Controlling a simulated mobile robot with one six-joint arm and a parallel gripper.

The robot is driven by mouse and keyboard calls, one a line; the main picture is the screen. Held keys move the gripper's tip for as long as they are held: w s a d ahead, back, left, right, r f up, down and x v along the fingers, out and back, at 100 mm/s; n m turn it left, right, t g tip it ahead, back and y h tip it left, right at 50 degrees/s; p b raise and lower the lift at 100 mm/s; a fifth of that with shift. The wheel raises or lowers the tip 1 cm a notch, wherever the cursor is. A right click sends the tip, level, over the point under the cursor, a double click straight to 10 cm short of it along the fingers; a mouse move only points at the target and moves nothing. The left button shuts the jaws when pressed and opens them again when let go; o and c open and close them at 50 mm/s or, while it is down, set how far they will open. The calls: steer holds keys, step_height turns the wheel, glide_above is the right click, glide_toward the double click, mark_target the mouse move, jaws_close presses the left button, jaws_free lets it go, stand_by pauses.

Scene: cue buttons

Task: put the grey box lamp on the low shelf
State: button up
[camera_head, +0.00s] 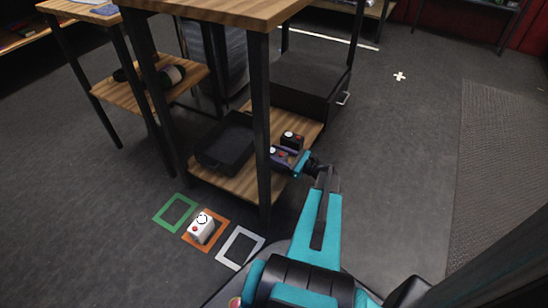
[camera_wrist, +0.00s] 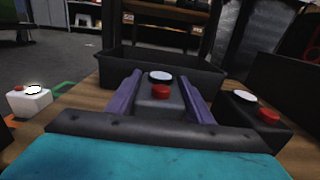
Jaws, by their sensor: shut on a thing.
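My gripper (camera_head: 279,155) reaches in over the low shelf (camera_head: 238,187) of the wooden table with dark legs. Its purple fingers (camera_wrist: 158,105) are shut on the grey box lamp (camera_wrist: 160,104), which has a white round lamp and a red button on top. The box looks upright. Its underside is hidden, so I cannot tell whether it touches the shelf. In the head view the held box shows only in small part beside the fingers.
A black box (camera_head: 292,140) with a white lamp and red button stands close right of the held box in the wrist view (camera_wrist: 256,117). A black tray (camera_head: 226,140) lies on the shelf's left. A white box (camera_head: 201,229) sits on the floor's orange square. A table leg (camera_head: 261,120) stands near my gripper.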

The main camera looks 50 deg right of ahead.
steer(key=shift+f, duration=0.1)
stand_by(0.3)
steer(key=o, duration=1.4)
steer(key=shift+f, duration=0.1)
steer(key=shift+o, duration=0.2)
steer(key=shift+s+d+r, duration=0.15)
steer(key=shift+s+r, duration=0.05)
steer(key=shift+s, duration=0.25)
steer(key=p+v, duration=0.3)
steer(key=v, duration=0.8)
steer(key=shift+p, duration=0.4)
steer(key=shift+f, duration=0.15)
